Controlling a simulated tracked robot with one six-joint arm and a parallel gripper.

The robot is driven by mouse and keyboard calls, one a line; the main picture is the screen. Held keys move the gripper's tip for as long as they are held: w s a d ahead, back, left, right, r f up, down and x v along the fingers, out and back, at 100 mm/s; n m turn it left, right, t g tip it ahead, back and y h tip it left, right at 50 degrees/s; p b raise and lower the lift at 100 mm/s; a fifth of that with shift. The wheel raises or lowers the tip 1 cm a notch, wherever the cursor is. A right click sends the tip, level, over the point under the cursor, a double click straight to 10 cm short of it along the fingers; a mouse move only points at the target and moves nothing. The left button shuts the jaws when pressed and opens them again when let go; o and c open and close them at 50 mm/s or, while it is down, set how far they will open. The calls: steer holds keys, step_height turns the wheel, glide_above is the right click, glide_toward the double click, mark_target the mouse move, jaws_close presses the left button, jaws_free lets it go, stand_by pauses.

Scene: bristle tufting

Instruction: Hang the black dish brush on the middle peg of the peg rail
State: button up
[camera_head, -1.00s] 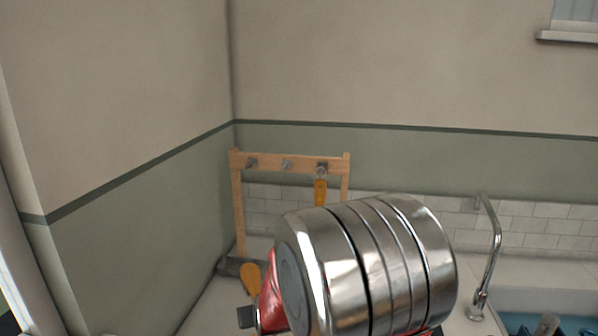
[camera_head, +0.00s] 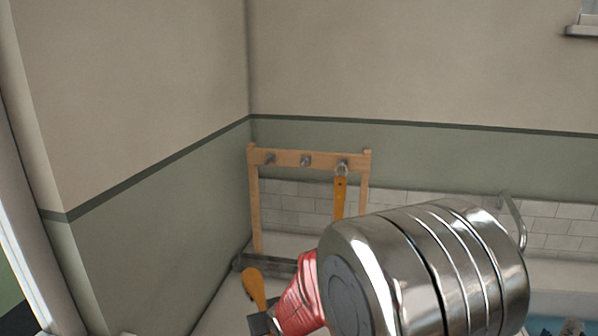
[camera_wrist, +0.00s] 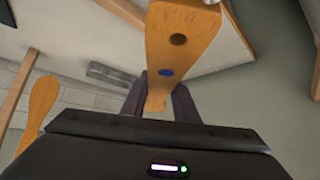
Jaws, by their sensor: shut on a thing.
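My gripper (camera_wrist: 162,92) is shut on an orange-brown wooden handle (camera_wrist: 165,58) with a hole and a blue dot. I take this as the dish brush; its head and bristles are hidden, so I cannot see any black. In the head view the held handle (camera_head: 254,286) sticks up at the lower left of my arm, in front of the peg rail's foot. The wooden peg rail (camera_head: 285,157) stands by the wall corner with three grey pegs. Its middle peg (camera_head: 305,161) is bare. The held handle is apart from and below it.
An orange-handled tool (camera_head: 340,192) hangs on the right peg, its lower end hidden by my arm. The left peg (camera_head: 270,159) is bare. A tap (camera_head: 514,222) and a blue-filled sink (camera_head: 577,327) lie to the right. Walls close in behind and left.

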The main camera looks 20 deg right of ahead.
steer(key=shift+a, duration=0.1)
steer(key=shift+a, duration=1.15)
steer(key=shift+s, duration=0.1)
steer(key=shift+d, duration=0.1)
